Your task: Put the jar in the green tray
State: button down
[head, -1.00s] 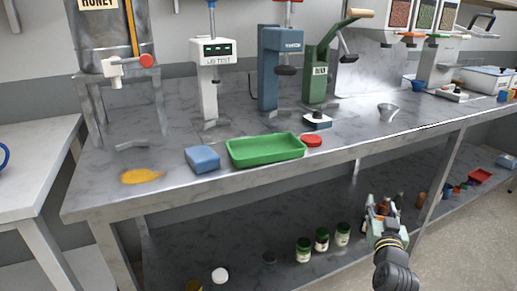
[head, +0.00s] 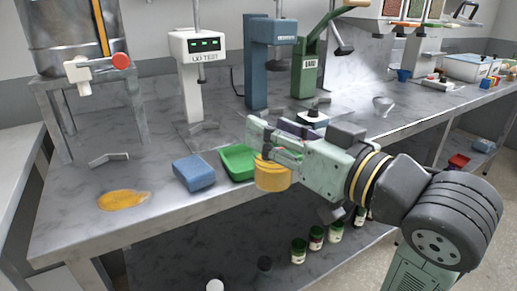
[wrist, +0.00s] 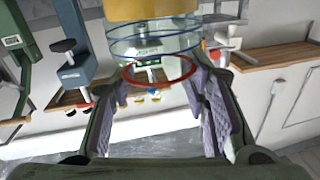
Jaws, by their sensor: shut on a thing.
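My gripper (head: 268,150) is shut on a jar (head: 272,177) with golden-yellow contents. In the head view the jar covers part of the green tray (head: 234,161). From this view I cannot tell whether the jar is over the tray or in front of it. The tray lies on the steel bench, its right part hidden behind my gripper and the jar. In the wrist view the clear glass of the jar (wrist: 155,45) shows at the top, yellow at the picture's edge, between the two pads of my gripper (wrist: 163,95).
A blue sponge-like block (head: 194,173) lies left of the tray, and a yellow puddle (head: 123,200) farther left. A white tester (head: 200,60), a blue press (head: 265,70) and a green press (head: 308,70) stand behind. Several jars (head: 317,238) stand on the lower shelf.

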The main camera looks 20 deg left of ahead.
jog(key=shift+w+a+f+p, duration=0.4)
jog(key=shift+w+a+f, duration=0.6)
jog(key=shift+w, duration=1.3)
jog(key=shift+w+a+f+p, duration=0.55)
jog(key=shift+w+a, duration=0.8)
jog(key=shift+w, duration=0.95)
jog(key=shift+w+a+f+p, duration=0.25)
jog(key=shift+w+a+f, duration=0.8)
jog(key=shift+w, duration=1.25)
jog(key=shift+a, duration=0.1)
jog(key=shift+f, duration=0.15)
jog(key=c, duration=0.9)
grip_release()
jog(key=shift+r, duration=0.25)
jog(key=b+v, duration=0.2)
jog(key=v, duration=1)
